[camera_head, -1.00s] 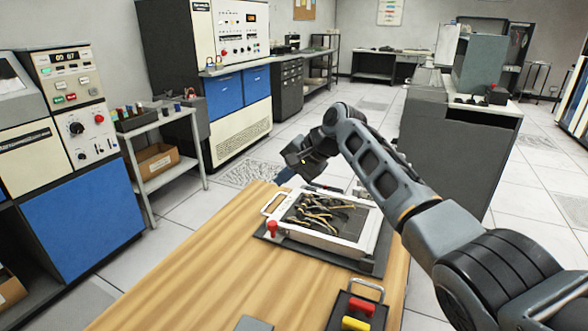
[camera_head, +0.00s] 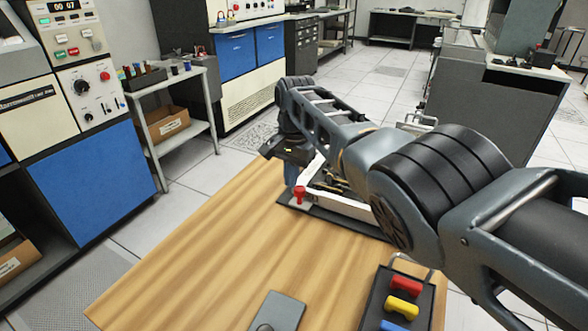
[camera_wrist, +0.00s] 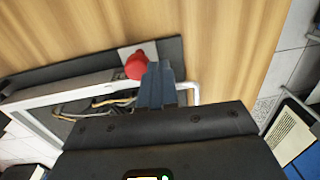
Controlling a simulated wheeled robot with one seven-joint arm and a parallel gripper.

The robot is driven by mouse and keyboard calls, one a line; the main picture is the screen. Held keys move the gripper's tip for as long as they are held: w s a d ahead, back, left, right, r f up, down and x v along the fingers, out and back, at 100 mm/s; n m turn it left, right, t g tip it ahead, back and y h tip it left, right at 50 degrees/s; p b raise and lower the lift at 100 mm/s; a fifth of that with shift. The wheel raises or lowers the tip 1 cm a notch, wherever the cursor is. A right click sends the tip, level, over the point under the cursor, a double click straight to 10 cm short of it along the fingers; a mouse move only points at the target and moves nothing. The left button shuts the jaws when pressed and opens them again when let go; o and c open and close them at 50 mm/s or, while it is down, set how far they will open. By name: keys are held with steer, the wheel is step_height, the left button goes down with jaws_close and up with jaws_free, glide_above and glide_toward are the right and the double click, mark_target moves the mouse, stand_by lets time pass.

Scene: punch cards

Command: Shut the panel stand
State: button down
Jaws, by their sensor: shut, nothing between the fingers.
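The panel stand has a white-framed panel (camera_head: 345,208) with cables inside, on a dark base (camera_head: 333,219) on the wooden table. My arm hides much of it in the head view. Its red knob (camera_head: 300,193) stands at the near left corner. In the wrist view the white frame (camera_wrist: 45,97), the knob (camera_wrist: 137,66) and the white side handle (camera_wrist: 194,91) show. My gripper (camera_head: 291,178) is shut and empty at the panel's left end. In the wrist view my gripper (camera_wrist: 158,80) lies between the knob and handle; I cannot tell whether it touches either.
The wooden table (camera_head: 220,235) is clear to the left. At its front right lies a dark tray (camera_head: 374,312) with red, yellow and blue pieces, next to a grey plate (camera_head: 277,312). A metal cart (camera_head: 181,155) stands at the left.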

mark_target(288, 201)
steer(key=f+b, duration=0.4)
steer(key=shift+w+a+f, duration=0.15)
steer(key=shift+a+f, duration=0.15)
steer(key=shift+f, duration=0.1)
steer(key=shift+f+b, duration=0.15)
steer(key=shift+b, duration=0.25)
